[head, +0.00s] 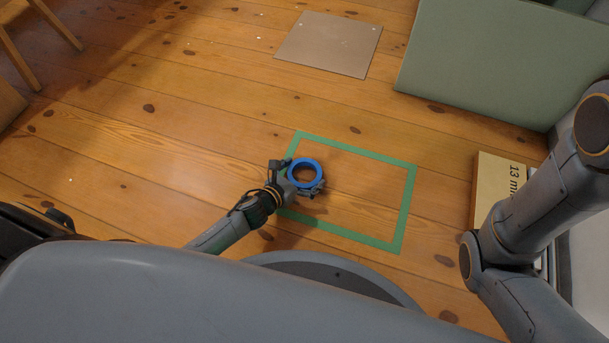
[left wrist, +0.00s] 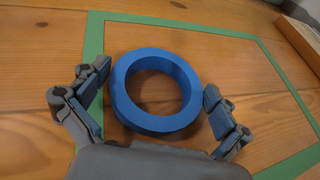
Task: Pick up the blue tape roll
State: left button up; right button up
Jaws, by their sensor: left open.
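The blue tape roll (head: 320,174) lies flat on the wooden floor inside a green taped rectangle (head: 400,222), near its left side. In the left wrist view the roll (left wrist: 123,101) sits between the two fingers of my left gripper (left wrist: 155,90). The gripper also shows in the head view (head: 298,176), reaching in from the left. It is open, with one finger on each side of the roll. A gap shows by the left finger; the right finger is very close to the roll, and I cannot tell if it touches. My right gripper is not in view.
A grey-brown square plate (head: 328,44) lies on the floor at the back. A large green panel (head: 500,62) stands at the back right. A cardboard box marked "13 m" (head: 492,186) is to the right of the rectangle. The floor inside the rectangle is otherwise clear.

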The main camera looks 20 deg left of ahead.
pick_arm(q)
jog(key=shift+w, duration=0.1)
jog(key=shift+c, duration=0.4)
jog(key=c, duration=0.9)
jog(key=shift+r, duration=0.1)
